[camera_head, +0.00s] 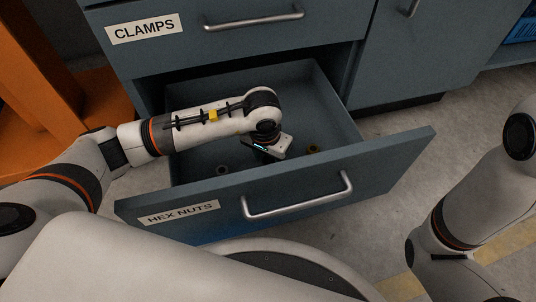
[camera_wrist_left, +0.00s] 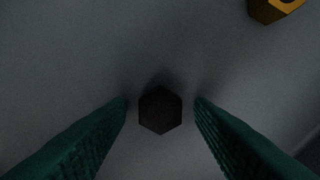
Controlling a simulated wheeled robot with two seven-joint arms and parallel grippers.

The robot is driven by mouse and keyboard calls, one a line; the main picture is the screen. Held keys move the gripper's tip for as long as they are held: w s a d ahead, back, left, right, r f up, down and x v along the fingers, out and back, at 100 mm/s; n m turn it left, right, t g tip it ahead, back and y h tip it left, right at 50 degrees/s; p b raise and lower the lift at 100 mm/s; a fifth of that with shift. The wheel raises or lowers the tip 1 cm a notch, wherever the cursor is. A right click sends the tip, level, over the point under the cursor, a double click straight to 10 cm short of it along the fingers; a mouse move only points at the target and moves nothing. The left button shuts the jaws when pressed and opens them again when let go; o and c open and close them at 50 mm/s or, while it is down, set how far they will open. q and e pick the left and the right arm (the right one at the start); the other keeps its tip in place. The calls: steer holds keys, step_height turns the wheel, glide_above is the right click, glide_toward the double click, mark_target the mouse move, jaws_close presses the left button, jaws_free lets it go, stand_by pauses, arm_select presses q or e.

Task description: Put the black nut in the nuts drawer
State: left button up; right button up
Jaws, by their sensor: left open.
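The hex nuts drawer (camera_head: 385,155) is pulled open, with a "HEX NUTS" label on its front. My left gripper (camera_head: 268,150) is down inside it, toward the drawer's middle. In the left wrist view the black nut (camera_wrist_left: 160,110) lies on a grey surface, between and just beyond the two green fingers of the left gripper (camera_wrist_left: 161,101). The fingers are apart, with a gap on each side of the nut. In the head view my arm and gripper hide this nut. My right arm shows at the right, but its gripper is out of frame.
A brass-coloured nut (camera_wrist_left: 274,8) lies at the top right of the wrist view. In the head view a brownish nut (camera_head: 313,149) and a darker one (camera_head: 222,169) lie in the drawer. The closed clamps drawer (camera_head: 250,45) is above.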

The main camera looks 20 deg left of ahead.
arm_select(q)
step_height(320, 180, up, 12)
steer(key=s+p, duration=0.1)
steer(key=p, duration=0.7)
steer(key=shift+s+a, duration=0.15)
steer(key=shift+s, duration=0.05)
